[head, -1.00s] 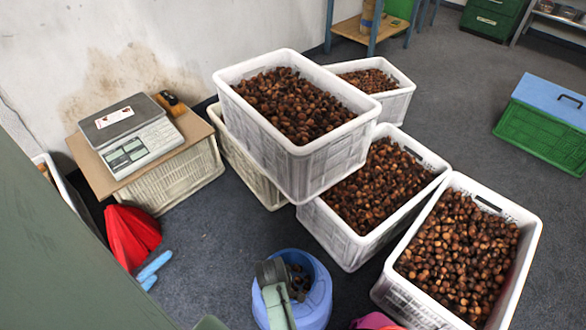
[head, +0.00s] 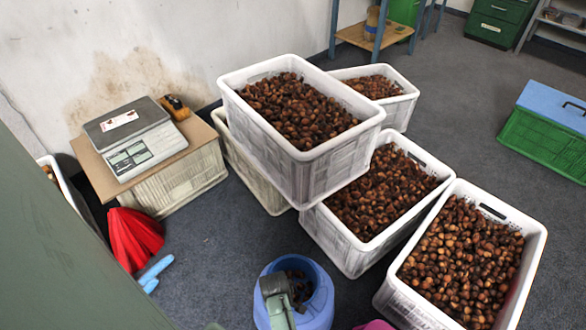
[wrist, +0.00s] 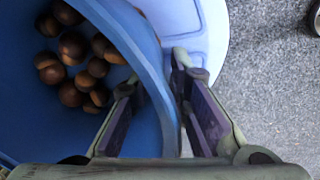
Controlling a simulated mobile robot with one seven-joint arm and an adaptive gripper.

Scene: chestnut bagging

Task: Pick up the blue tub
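The blue tub (head: 313,312) stands on the floor at the bottom centre of the head view, with some chestnuts inside. In the wrist view its curved blue wall (wrist: 150,60) runs between the two fingers of my gripper (wrist: 158,92). The left finger is inside the tub and the right finger is outside. The fingers are apart, and a gap shows between the left finger and the wall. In the head view my gripper (head: 277,300) is over the tub's near left rim, its fingertips hidden there.
White crates of chestnuts (head: 375,250) stand behind and right of the tub, one stacked high. A scale (head: 135,140) sits on a board at left. A red item (head: 133,238) and blue gloves (head: 155,270) lie left. Something pink (head: 374,325) is right of the tub.

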